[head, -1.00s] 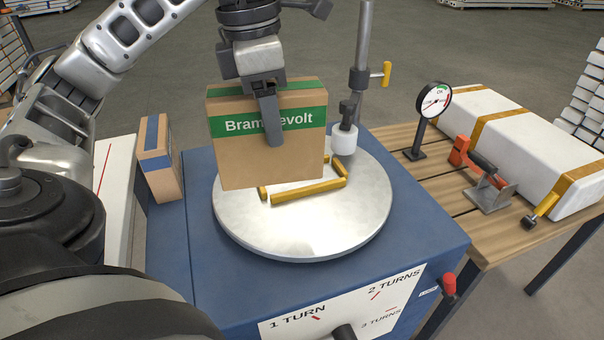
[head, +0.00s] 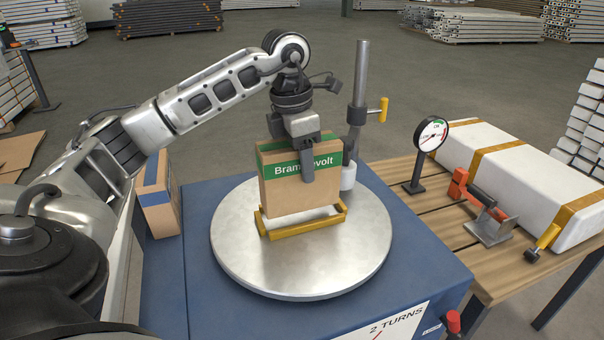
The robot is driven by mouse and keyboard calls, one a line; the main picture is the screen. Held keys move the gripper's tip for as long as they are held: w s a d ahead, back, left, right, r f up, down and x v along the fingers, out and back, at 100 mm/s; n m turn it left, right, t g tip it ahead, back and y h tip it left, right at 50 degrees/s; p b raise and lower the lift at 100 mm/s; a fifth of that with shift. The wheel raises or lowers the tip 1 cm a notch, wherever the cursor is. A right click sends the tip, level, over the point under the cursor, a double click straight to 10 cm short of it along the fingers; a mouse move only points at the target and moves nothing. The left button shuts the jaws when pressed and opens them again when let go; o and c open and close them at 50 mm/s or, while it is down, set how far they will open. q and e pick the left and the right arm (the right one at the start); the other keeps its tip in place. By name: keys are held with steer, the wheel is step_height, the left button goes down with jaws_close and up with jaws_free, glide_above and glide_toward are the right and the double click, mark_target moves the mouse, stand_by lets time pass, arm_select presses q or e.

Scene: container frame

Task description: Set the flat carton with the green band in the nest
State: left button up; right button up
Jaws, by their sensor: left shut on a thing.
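The nest sits on the round metal turntable (head: 330,268). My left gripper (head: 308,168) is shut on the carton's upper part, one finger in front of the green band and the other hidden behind. My right gripper is not in view.
A post with a white roller (head: 348,177) stands right behind the carton. A blue-banded carton (head: 158,205) stands left of the turntable. A dial gauge (head: 431,135), an orange-handled clamp (head: 478,200) and a long white wrapped package (head: 520,165) are on the wooden table at right.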

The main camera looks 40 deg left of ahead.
arm_select(q)
steer(key=shift+w+a+f, duration=0.1)
steer(key=shift+w+f, duration=0.1)
steer(key=shift+w+a+f, duration=0.1)
steer(key=shift+w+f, duration=0.1)
steer(key=shift+f, duration=1.55)
steer(key=shift+f, duration=0.1)
steer(key=o, duration=1.3)
steer(key=shift+f, duration=0.1)
steer(key=shift+c, duration=0.2)
